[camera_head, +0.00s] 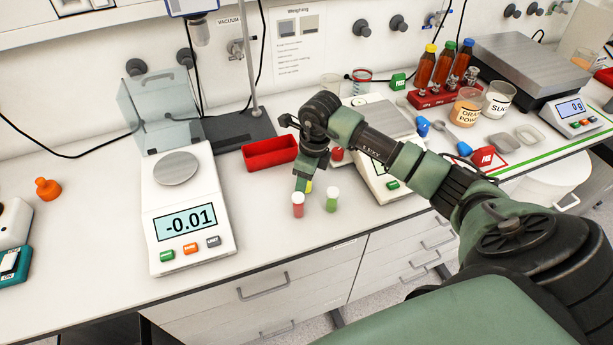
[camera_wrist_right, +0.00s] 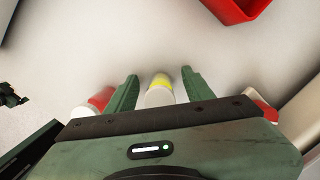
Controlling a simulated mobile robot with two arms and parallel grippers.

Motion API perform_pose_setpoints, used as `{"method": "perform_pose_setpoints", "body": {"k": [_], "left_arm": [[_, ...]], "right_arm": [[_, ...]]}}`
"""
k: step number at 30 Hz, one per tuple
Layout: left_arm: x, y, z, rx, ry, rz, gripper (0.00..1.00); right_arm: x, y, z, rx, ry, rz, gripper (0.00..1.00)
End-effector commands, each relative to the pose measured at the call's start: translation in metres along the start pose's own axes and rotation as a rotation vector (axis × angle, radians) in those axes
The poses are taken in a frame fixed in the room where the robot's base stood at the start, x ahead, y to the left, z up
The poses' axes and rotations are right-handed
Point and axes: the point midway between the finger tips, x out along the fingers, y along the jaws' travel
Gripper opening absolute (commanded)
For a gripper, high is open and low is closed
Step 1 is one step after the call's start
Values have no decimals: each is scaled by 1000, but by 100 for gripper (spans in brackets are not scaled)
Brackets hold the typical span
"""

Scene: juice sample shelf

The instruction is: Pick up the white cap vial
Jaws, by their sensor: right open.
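A small vial with a white cap and yellow contents (camera_wrist_right: 160,88) stands between the two green fingers of my right gripper (camera_wrist_right: 160,76) in the right wrist view. Gaps show on both sides of it, and the gripper is open. In the head view the gripper (camera_head: 304,184) points down at the bench, and only a bit of yellow (camera_head: 309,187) shows beside it. A red vial (camera_head: 298,206) and a green vial (camera_head: 332,204), both pale-topped, stand just in front. The red vial (camera_wrist_right: 100,99) also shows left of the fingers in the wrist view. My left gripper is out of view.
A red tray (camera_head: 270,153) lies behind the gripper. A white scale reading -0.01 (camera_head: 190,225) stands to the left. Another scale (camera_head: 375,180) is partly hidden behind my right arm. A red rack of bottles (camera_head: 440,97) stands at the back right. The bench's front edge is near the vials.

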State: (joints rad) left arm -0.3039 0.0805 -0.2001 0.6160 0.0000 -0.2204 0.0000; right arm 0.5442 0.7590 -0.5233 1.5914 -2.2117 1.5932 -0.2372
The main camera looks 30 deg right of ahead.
Motion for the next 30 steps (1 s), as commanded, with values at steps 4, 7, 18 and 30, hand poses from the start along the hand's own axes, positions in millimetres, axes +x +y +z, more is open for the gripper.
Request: {"method": "perform_pose_setpoints", "body": {"k": [4,7,18,30], "left_arm": [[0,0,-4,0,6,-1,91],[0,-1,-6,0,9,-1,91],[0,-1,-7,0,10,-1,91],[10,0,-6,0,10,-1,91]], "right_arm": [[1,0,0,0,0,-1,52],[1,0,0,0,0,-1,44],[1,0,0,0,0,-1,0],[-27,-2,4,-1,-3,-6,0]]}}
